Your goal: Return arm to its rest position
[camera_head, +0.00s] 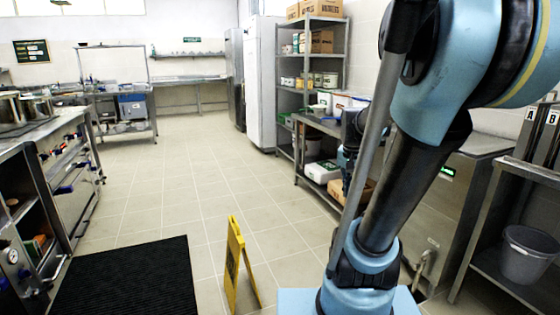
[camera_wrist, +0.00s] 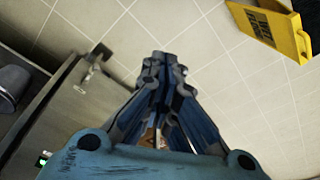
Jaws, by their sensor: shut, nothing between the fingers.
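My gripper (camera_wrist: 163,64) points away from the wrist camera, over the tiled floor. Its fingers meet at the tips and hold nothing. In the head view my blue and black arm rises on the right side, bent, and covers part of the scene behind it. The gripper is mostly hidden there behind the arm links, so its exact height above the floor is hard to tell.
A yellow wet-floor sign (camera_head: 238,265) stands left of my arm; it also shows in the wrist view (camera_wrist: 272,27). Steel counter (camera_head: 445,210), shelf rack (camera_head: 312,75) and grey bin (camera_head: 528,255) are at right. The middle floor is clear.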

